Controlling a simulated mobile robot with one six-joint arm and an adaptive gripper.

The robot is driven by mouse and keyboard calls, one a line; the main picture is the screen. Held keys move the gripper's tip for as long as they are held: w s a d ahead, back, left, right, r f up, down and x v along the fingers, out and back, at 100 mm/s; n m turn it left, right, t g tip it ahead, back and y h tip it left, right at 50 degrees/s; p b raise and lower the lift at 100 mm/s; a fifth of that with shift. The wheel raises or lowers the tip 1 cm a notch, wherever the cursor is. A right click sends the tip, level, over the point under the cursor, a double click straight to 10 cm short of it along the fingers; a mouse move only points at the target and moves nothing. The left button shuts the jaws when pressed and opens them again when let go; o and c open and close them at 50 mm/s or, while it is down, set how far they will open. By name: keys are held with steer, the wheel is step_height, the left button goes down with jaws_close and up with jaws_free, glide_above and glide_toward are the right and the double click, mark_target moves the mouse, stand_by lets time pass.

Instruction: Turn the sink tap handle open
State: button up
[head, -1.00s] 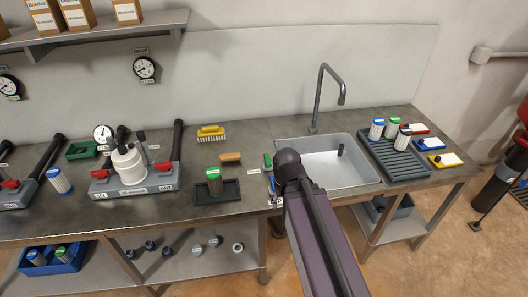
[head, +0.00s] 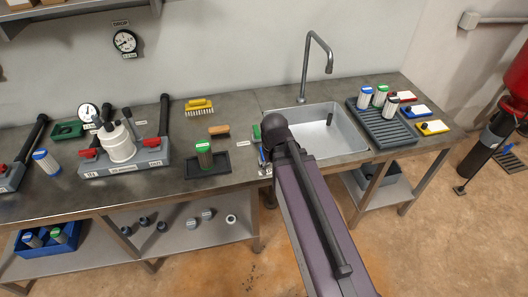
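The sink tap (head: 306,75) is a tall grey gooseneck pipe rising behind the left part of the sink (head: 352,141), its spout bent over toward the basin. I cannot make out a handle on it. My arm's dark rounded joint and purple link cover the sink's front left corner and part of the counter there. My gripper does not show in the head view. A small blue item (head: 262,155) lies at the counter's front edge just left of my arm, partly hidden.
A grey drainer tray (head: 391,131) with filter cartridges stands right of the sink. A yellow brush (head: 199,106), a tan brush (head: 219,130) and a dark tray (head: 190,171) with a green-capped cartridge lie to the left. A pump unit (head: 125,171) stands farther left.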

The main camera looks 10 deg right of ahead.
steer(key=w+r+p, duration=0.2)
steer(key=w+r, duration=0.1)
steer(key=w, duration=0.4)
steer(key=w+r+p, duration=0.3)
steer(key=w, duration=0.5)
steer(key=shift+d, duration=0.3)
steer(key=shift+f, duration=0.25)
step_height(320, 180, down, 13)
steer(key=b, duration=1.3)
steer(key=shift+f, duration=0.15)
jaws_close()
